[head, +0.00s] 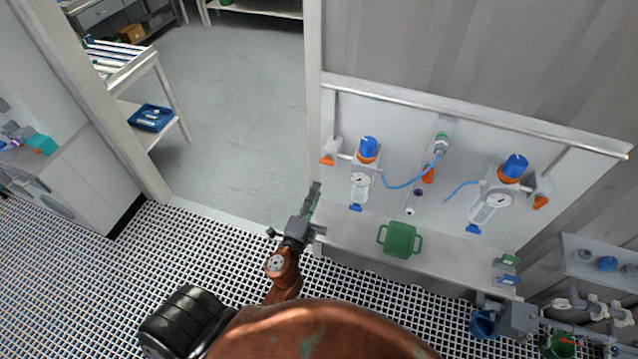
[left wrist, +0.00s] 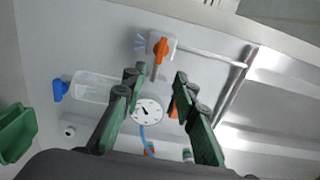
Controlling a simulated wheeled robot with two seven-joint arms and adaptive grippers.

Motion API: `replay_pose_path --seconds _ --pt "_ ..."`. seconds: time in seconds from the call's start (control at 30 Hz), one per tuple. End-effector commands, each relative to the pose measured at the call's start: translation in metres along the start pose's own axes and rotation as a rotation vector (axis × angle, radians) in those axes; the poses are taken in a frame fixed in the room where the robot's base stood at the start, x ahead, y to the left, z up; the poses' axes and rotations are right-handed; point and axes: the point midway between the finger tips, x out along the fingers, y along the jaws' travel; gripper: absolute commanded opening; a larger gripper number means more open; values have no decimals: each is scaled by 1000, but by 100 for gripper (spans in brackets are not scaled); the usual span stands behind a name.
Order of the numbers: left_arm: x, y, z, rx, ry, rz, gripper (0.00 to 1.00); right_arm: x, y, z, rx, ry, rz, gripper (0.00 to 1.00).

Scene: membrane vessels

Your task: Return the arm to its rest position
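My left arm reaches up from the bottom of the head view. Its left gripper (head: 314,192) is beside the left end of the bench, left of the left membrane vessel (head: 360,182). In the left wrist view the left gripper (left wrist: 158,74) has its two green-padded fingers apart, with nothing between them. Beyond the fingers are a white dial gauge (left wrist: 147,111), a clear vessel body (left wrist: 95,89) and an orange valve handle (left wrist: 160,48).
A green two-handled tub (head: 400,240) stands on the bench (head: 345,236). A right vessel (head: 490,207) and a blue hose (head: 405,184) are on the panel. A doorway post (head: 312,90) rises behind the left gripper. Open floor (head: 230,110) lies left.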

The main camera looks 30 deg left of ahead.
Motion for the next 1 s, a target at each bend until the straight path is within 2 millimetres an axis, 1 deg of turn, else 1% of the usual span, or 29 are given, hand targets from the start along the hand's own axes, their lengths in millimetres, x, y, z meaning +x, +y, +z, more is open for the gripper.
replay_pose_path --seconds 0.03,0.17,0.63,0.67,0.73,0.77,0.87,0.9,0.97,1.0 --pt "-4 0 0 -2 -1 0 27 0 0 0 0 0 0 40" --pt "-8 -1 0 0 -1 -1 27 0 0 0 0 0 0 40" --pt "-8 0 0 0 1 -1 27 0 0 0 0 0 0 40" --pt "-8 0 0 0 1 0 27 0 0 0 0 0 0 40" --pt "-7 8 -1 -9 3 12 27 1 -1 0 0 0 -1 40" --pt "-6 15 -1 -17 4 22 27 2 -1 0 0 0 -1 40" --pt "-3 55 -4 -66 12 84 27 6 -1 1 1 0 -1 40" --pt "-2 79 -5 -96 15 121 27 9 -1 1 1 -1 -1 40" --pt "-2 121 -7 -148 17 186 27 13 -1 2 1 -1 -1 40" --pt "-4 150 -8 -186 16 233 27 16 -1 2 1 -2 -1 40"
